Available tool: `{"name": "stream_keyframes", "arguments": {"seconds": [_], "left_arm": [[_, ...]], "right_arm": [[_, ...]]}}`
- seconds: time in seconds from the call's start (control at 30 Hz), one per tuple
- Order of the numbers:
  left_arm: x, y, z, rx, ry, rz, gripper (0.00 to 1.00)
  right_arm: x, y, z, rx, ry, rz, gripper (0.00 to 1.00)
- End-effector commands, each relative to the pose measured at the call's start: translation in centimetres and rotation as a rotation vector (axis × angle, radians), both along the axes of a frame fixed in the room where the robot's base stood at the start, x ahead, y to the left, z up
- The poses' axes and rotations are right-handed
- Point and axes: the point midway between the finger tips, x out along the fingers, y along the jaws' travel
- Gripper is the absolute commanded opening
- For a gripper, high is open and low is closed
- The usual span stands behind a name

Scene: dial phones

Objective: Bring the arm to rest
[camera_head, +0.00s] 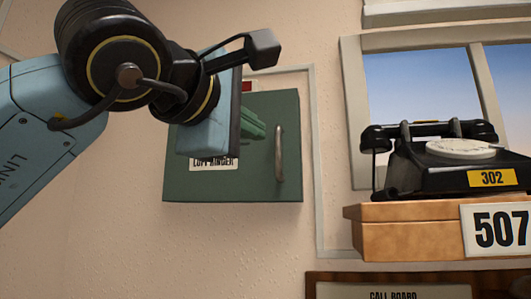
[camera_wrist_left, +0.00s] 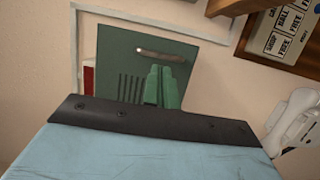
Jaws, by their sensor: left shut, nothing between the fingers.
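My left arm comes in from the left in the head view, raised high in front of the wall. My left gripper (camera_head: 252,129) has green fingers that are shut and empty. They show in front of a dark green wall box (camera_head: 232,186) with a vertical metal handle (camera_head: 280,153); the fingertips lie left of the handle. In the left wrist view the two fingers (camera_wrist_left: 162,88) lie side by side, pointing toward the box (camera_wrist_left: 115,50). I cannot tell how much space separates the fingers from the box. My right gripper is not in view.
A black dial phone (camera_head: 455,165) marked 302 sits on a wooden shelf (camera_head: 405,212) with a 507 plate, at the right before a window. A call board (camera_head: 410,281) is below. A white object (camera_wrist_left: 293,124) shows at the wrist view's right edge. Bare wall lies below the box.

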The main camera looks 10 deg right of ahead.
Motion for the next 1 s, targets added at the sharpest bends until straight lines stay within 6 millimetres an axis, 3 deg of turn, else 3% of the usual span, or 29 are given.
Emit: {"name": "stream_keyframes", "arguments": {"seconds": [0.13, 0.3, 0.73, 0.87, 1.0], "left_arm": [[-2.6, 2.0, -0.2, 0.001, -0.002, 0.002, 0.00], [-4.4, 3.4, 0.0, 0.001, 0.001, 0.002, 0.00], [-5.0, 3.8, -0.2, -0.003, 0.012, -0.012, 0.00], [-4.8, 2.4, -2.3, -0.042, 0.090, -0.131, 0.00], [-5.4, 0.2, -6.1, -0.174, 0.274, -0.399, 0.00]], "right_arm": [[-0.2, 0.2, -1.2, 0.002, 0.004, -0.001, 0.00], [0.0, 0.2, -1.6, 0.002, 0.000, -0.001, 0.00], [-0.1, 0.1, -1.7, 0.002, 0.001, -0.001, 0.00], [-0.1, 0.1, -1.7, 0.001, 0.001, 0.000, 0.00], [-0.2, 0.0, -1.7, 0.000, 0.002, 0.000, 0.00]]}}
